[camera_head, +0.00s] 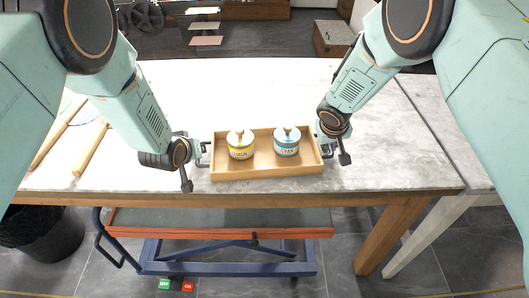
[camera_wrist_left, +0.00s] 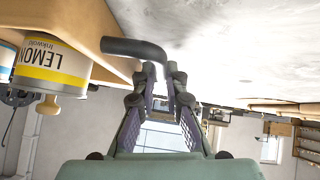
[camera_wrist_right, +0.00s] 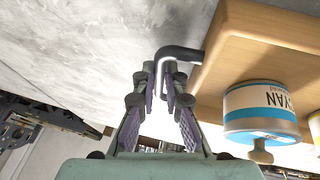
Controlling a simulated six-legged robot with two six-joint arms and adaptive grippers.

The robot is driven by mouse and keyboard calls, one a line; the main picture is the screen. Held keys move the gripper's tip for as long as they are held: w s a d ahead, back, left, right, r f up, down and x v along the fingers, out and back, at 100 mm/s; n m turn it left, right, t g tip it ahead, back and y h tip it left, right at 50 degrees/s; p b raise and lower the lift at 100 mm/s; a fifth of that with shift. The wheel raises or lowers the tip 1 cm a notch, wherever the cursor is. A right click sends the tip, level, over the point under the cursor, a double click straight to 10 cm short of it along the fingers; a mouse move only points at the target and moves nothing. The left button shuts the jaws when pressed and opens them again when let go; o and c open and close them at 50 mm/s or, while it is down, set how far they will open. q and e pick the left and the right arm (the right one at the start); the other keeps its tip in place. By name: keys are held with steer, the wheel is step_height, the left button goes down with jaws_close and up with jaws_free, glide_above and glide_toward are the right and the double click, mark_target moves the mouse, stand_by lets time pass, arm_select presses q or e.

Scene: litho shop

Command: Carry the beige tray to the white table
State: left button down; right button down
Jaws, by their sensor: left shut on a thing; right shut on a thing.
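The beige tray (camera_head: 266,173) is at the front of a pale marbled table (camera_head: 240,90) with wooden legs; whether it rests on the top or hangs just above is hard to tell. A LEMON can (camera_head: 240,145) and a CYAN can (camera_head: 287,142) stand upright in it. My left gripper (camera_head: 201,157) is shut on the tray's left dark handle (camera_wrist_left: 135,48). My right gripper (camera_head: 327,146) is shut on the right dark handle (camera_wrist_right: 180,54). The tray looks about level.
A second table (camera_head: 435,115) with white legs adjoins on the right; its visible top is bare. Wooden-handled tools (camera_head: 90,147) lie at the left. A blue-and-orange cart (camera_head: 220,232) stands under the front edge, and a black bin (camera_head: 40,232) is lower left.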

arm_select(q)
steer(key=shift+w, duration=0.1)
arm_select(e)
steer(key=shift+w+r, duration=0.1)
steer(key=shift+w, duration=0.05)
stand_by(0.4)
arm_select(q)
steer(key=shift+r, duration=0.1)
arm_select(e)
steer(key=shift+r, duration=0.1)
